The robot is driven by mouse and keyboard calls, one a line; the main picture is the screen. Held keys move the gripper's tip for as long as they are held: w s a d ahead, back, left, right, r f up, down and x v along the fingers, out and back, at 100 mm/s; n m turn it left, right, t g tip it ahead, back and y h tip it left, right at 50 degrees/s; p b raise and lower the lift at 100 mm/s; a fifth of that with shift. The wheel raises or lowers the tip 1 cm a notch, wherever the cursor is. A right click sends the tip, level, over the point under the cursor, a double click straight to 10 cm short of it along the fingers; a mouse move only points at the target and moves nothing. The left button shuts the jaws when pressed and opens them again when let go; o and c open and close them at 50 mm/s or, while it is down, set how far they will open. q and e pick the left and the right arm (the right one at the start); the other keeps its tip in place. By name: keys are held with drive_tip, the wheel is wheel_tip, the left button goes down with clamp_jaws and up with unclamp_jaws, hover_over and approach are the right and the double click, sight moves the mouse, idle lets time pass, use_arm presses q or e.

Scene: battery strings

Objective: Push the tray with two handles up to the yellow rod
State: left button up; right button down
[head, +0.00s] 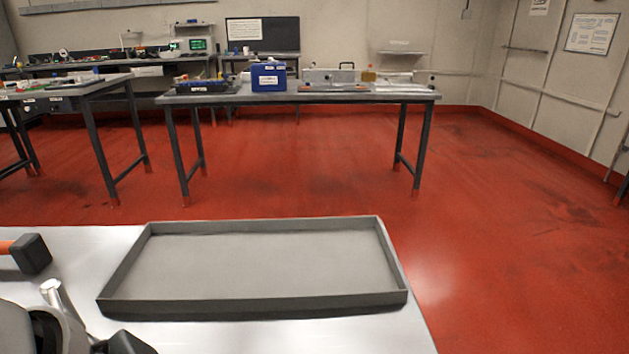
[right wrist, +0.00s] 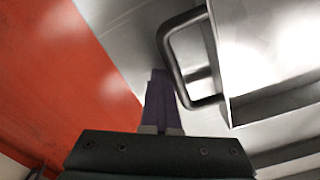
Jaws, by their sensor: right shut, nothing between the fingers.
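In the right wrist view a dark bar handle (right wrist: 176,71) stands out from the side of a grey metal tray (right wrist: 217,48), which is cut off by the right edge of the picture. A second handle is not visible. My right gripper (right wrist: 159,76) is shut and empty, its dark fingers close beside the handle's outer bar. I cannot tell whether they touch it. My left gripper is not in view. I see no yellow rod in either view.
A shallow grey tray (head: 255,305) without visible handles lies on the pale table (head: 75,245) in the head view. A black block with an orange bar (head: 31,254) lies at left, above unclear grey and black parts. Red floor (head: 480,230) borders the table.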

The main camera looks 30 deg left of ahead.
drive_tip(key=shift+s+a, duration=0.3)
drive_tip(key=shift+a, duration=0.1)
drive_tip(key=shift+s, duration=0.1)
drive_tip(key=shift+s+a+p, duration=0.4)
drive_tip(key=shift+s+a, duration=0.1)
drive_tip(key=shift+a, duration=0.2)
drive_tip(key=shift+s+a, duration=0.1)
drive_tip(key=shift+s+a, duration=0.2)
drive_tip(key=shift+a, duration=0.1)
drive_tip(key=shift+d, duration=0.1)
drive_tip(key=shift+w+d+p, duration=0.5)
drive_tip(key=shift+w+d, duration=0.15)
drive_tip(key=shift+d, duration=0.1)
